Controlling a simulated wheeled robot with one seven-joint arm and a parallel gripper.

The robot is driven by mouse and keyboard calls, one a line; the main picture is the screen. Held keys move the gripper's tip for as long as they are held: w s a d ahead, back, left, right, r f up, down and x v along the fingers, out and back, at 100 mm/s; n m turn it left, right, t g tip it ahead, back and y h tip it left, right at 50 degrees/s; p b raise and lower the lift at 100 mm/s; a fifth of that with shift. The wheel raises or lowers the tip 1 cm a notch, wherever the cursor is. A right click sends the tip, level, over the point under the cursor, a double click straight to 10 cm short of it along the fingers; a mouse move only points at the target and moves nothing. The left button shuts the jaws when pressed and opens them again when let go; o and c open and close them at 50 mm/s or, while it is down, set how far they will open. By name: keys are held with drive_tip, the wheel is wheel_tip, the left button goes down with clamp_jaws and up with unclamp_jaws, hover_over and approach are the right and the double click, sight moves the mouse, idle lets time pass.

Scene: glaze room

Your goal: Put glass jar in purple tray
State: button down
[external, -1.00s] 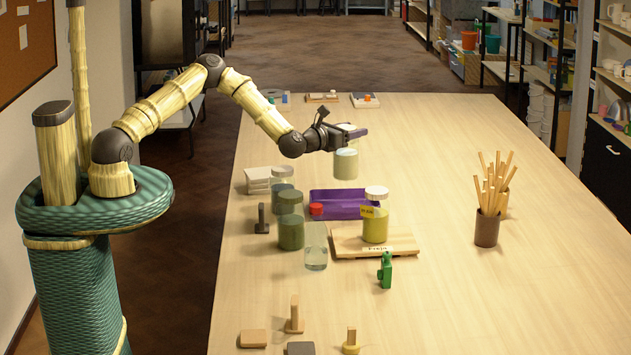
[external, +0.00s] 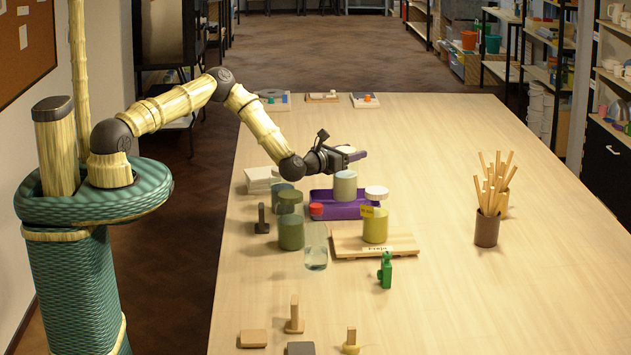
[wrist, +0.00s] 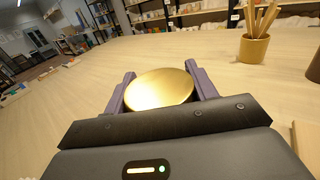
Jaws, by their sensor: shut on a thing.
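My gripper (external: 347,156) is shut on a glass jar (external: 345,186) with pale green contents. It also shows in the wrist view (wrist: 160,85), its two purple fingers on either side of the jar's round gold-looking lid (wrist: 160,90). The jar is upright. In the external view it overlaps the purple tray (external: 335,211), in or just above it; I cannot tell whether it touches the tray floor. A red-topped object (external: 316,210) shows at the tray's front left.
A yellow-green jar (external: 375,228) stands on a wooden board (external: 345,245) close in front. A cup of sticks (external: 487,230) stands right.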

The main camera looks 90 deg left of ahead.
wheel_tip(320, 180, down, 3)
drive_tip(key=shift+r+p, duration=0.1)
drive_tip(key=shift+p, duration=0.5)
drive_tip(key=shift+f, duration=0.3)
drive_tip(key=shift+c, duration=2.4)
unclamp_jaws()
drive_tip(key=shift+r, duration=0.2)
drive_tip(key=shift+s+d+f+b, duration=0.2)
drive_tip(key=shift+s+d+b, duration=0.25)
drive_tip(key=shift+s+b, duration=0.1)
drive_tip(key=b+v, duration=0.4)
drive_tip(key=v, duration=0.6)
drive_tip(key=shift+s+d+r, duration=0.15)
drive_tip(key=shift+s, duration=0.2)
